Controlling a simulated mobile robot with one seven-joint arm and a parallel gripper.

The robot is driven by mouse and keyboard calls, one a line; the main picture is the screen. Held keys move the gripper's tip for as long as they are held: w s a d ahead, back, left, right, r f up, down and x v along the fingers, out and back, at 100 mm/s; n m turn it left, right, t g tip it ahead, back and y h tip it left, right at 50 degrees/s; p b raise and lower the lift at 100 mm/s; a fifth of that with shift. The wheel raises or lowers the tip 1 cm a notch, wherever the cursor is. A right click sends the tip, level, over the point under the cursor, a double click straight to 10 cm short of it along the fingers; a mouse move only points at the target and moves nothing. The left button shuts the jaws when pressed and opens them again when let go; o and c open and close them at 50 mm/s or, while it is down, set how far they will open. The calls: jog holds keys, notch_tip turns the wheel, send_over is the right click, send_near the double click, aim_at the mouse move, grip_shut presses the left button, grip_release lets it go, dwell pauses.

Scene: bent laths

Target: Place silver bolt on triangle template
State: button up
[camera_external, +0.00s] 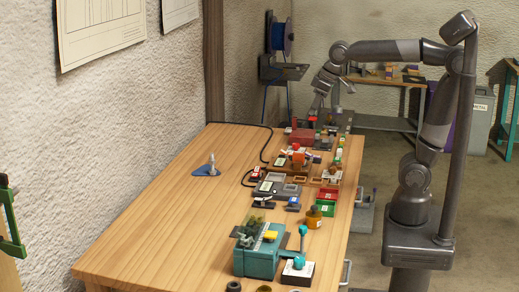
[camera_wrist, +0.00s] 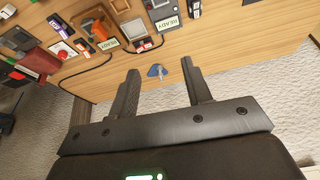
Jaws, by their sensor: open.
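The blue triangle template (camera_external: 200,172) lies flat on the wooden table, left of the row of devices. The silver bolt (camera_external: 212,163) stands upright at the template's right part, apparently on it. In the wrist view the blue template (camera_wrist: 154,71) and the small silver bolt (camera_wrist: 161,76) show between my fingers, but far beyond them. My gripper (camera_external: 318,108) is high above the table's far end, well away from the bolt. In the wrist view its two fingers (camera_wrist: 160,77) are spread with nothing between them.
A black cable (camera_external: 262,150) runs along the table. The wooden table (camera_external: 165,215) is clear around and in front of the template.

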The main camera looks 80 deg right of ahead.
jog(key=s+a+f+t, duration=0.1)
jog(key=s+f, duration=0.7)
jog(key=s, duration=0.4)
jog(key=shift+s+f+n, duration=0.3)
jog(key=shift+f+n, duration=0.05)
jog(key=shift+n, duration=0.05)
dwell(0.4)
